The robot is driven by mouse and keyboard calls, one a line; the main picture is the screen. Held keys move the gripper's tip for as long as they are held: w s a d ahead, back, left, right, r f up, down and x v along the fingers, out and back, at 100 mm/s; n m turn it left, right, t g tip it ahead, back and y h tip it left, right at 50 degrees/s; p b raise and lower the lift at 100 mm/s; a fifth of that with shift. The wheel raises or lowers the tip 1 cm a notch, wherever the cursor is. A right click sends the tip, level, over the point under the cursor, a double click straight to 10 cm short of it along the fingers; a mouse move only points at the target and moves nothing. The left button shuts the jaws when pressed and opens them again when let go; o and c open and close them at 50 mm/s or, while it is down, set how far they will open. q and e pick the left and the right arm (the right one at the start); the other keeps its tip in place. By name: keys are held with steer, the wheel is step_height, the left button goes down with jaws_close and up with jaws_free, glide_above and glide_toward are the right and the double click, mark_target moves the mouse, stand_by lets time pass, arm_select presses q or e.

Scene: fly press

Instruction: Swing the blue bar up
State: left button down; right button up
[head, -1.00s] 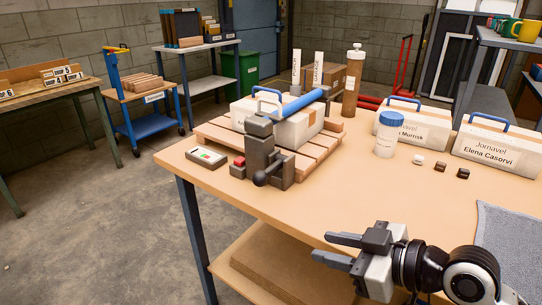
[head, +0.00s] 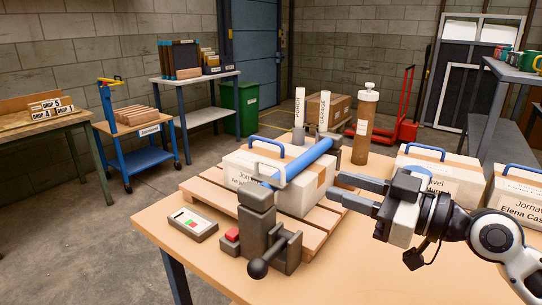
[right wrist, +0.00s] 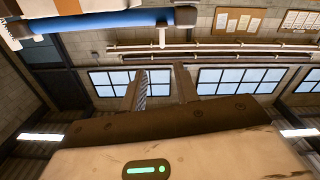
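The bar also shows at the top left of the right wrist view (right wrist: 105,21). My right gripper (head: 332,187) is open and empty, just right of the box, its fingers pointing left, apart from the bar. In the right wrist view, its two fingers (right wrist: 160,88) stand apart with nothing between them. My left gripper is not in view.
The press stands on a slatted wooden base (head: 205,196) on the table (head: 160,222). A grey device (head: 193,224) lies at the front left. A brown bottle (head: 365,125) stands behind. More handled boxes (head: 436,175) stand at right, near my right arm.

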mark_target(281, 166)
steer(key=p+x, duration=0.4)
steer(key=x, duration=1)
steer(key=shift+w+a, duration=0.1)
steer(key=shift+a, duration=0.35)
jaws_close()
